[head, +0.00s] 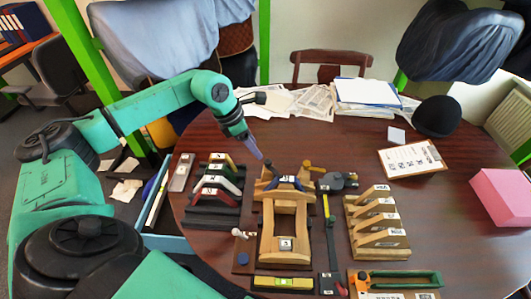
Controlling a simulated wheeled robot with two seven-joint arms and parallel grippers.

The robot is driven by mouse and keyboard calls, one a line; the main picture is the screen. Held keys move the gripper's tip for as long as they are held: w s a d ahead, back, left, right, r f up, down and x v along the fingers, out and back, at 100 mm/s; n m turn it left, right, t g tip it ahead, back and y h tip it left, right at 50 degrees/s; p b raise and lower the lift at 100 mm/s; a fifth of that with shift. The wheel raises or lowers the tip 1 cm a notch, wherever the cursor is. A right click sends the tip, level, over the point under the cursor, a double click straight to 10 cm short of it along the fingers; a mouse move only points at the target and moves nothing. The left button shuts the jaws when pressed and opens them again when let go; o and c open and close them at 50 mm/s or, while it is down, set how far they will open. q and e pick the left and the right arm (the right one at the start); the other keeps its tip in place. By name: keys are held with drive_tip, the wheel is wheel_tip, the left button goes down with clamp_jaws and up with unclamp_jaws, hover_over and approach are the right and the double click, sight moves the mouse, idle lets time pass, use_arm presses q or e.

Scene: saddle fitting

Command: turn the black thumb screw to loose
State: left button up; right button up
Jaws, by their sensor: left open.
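My left arm comes in from the left, and its gripper (257,152) points down at the back left of the wooden fixture (284,248). The gripper is open, though its fingertips are small in the view. A small dark piece (269,164) shows right at the fingertips. It may be the black thumb screw, but I cannot tell whether the fingers touch it. A dark blue saddle piece (287,183) with a white label lies across the fixture's back part. A brass-coloured screw (308,165) sits at its back right. My right gripper is not in view.
A rack of coloured saddles (216,188) stands left of the fixture, and a slotted wooden rack (378,228) stands right. A dark round tool (335,181) lies between. A level (283,283) is in front. A clipboard (412,158) and pink box (502,198) lie right.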

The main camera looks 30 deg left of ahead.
use_arm(q)
drive_tip(key=p, duration=0.1)
hover_over(268, 161)
drive_tip(key=s+a, duration=0.1)
drive_tip(key=s, duration=0.1)
drive_tip(key=f, duration=0.4)
drive_tip(key=shift+w+a+f, duration=0.2)
drive_tip(key=shift+f, duration=0.1)
drive_tip(key=x, duration=0.3)
drive_tip(key=shift+w+a+p, duration=0.1)
drive_tip(key=shift+p, duration=0.2)
drive_tip(key=shift+f, duration=0.25)
drive_tip(key=shift+c, duration=0.6)
clamp_jaws()
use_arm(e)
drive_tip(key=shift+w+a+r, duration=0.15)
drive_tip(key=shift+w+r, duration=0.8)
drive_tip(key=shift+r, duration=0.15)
